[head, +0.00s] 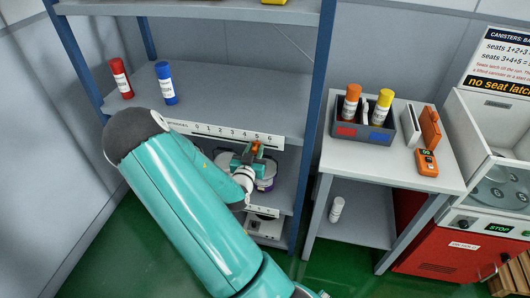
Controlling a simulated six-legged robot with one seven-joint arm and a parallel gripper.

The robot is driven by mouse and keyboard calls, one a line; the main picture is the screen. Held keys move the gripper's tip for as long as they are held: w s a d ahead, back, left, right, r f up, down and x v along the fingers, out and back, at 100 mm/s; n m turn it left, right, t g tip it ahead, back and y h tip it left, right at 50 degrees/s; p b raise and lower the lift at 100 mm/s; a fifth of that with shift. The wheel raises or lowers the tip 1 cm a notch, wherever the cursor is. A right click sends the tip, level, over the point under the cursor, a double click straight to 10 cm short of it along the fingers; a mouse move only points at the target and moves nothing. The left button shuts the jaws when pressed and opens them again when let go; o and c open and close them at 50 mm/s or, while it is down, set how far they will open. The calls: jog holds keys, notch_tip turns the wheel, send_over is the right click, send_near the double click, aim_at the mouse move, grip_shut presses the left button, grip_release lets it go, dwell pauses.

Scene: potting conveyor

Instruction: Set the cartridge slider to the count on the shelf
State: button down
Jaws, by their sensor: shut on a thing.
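The upper shelf (222,92) bears two cartridges: a red one (121,78) and a blue one (166,83), both upright at its left. A white strip (225,132) along its front edge carries the numbers 0 to 6. My gripper (254,152) is at the strip's right part, under about the 5. It is shut around a small orange piece (257,146), which appears to be the cartridge slider. My arm and the gripper's body hide part of the area below, and the slider's exact reading is hard to tell.
A lower shelf with a similar strip (262,210) lies below my gripper. To the right, a table (440,170) bears a dark caddy (345,134) with orange and yellow canisters, and an orange handheld device (427,162). A red machine (465,245) stands at far right. Blue shelf posts (313,120) flank the shelf.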

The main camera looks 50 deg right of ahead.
aim_at(221, 137)
jog(key=w+a, duration=0.1)
jog(key=w, duration=0.3)
jog(key=w+a, duration=0.2)
jog(key=w, duration=0.2)
jog(key=w+a, duration=0.2)
jog(key=w, duration=0.2)
jog(key=shift+w+a, duration=0.2)
jog(key=c, duration=1.3)
grip_release()
jog(key=shift+o, duration=0.2)
jog(key=v, duration=1.3)
jog(key=shift+s+a, duration=0.2)
jog(key=shift+a, duration=0.15)
